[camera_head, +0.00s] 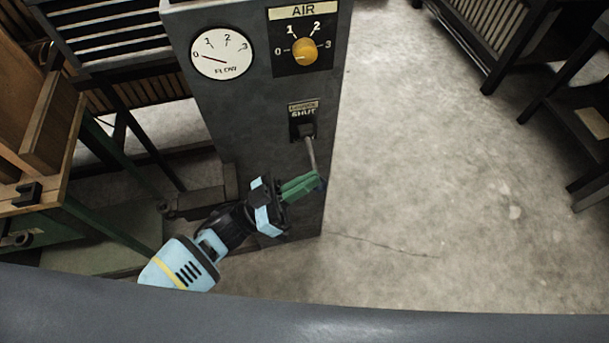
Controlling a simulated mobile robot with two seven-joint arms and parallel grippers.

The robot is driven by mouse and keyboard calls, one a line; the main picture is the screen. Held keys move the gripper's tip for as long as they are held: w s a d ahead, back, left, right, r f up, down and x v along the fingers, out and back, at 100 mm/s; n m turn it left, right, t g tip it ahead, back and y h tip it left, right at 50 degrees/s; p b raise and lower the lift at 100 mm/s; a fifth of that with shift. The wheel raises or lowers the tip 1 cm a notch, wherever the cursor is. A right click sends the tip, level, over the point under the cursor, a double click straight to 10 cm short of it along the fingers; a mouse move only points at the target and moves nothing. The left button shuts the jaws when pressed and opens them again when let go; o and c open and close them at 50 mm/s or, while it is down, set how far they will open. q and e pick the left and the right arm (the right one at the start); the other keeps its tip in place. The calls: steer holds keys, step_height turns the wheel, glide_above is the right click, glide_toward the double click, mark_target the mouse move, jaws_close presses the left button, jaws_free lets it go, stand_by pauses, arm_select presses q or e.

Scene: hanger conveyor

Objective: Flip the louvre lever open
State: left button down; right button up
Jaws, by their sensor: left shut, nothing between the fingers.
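The louvre lever (310,153) is a thin grey rod on the front of the dark grey control cabinet (247,130). It points down from a black mount, under a label that reads "SHUT" (303,114) below a smaller, blurred line. My left gripper (316,182), with green fingers, is shut and empty at the lever's lower end. I cannot tell whether the fingers touch the lever. My right gripper is not in view.
Above the lever are a yellow AIR knob (304,51), its mark near 0, and a FLOW gauge (222,53) with its needle near 0. A wooden and green metal frame (52,130) stands at the left. Open concrete floor (440,170) lies right of the cabinet, with dark racks beyond.

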arm_select(q)
steer(key=shift+w+f+b, duration=0.2)
steer(key=shift+f+b, duration=0.5)
steer(key=shift+f, duration=0.4)
steer(key=s+r+p, duration=0.1)
steer(key=s+r, duration=0.1)
steer(key=s, duration=0.6)
steer(key=s+r+p, duration=0.1)
steer(key=s+r, duration=0.2)
steer(key=s, duration=0.5)
steer(key=shift+d, duration=0.4)
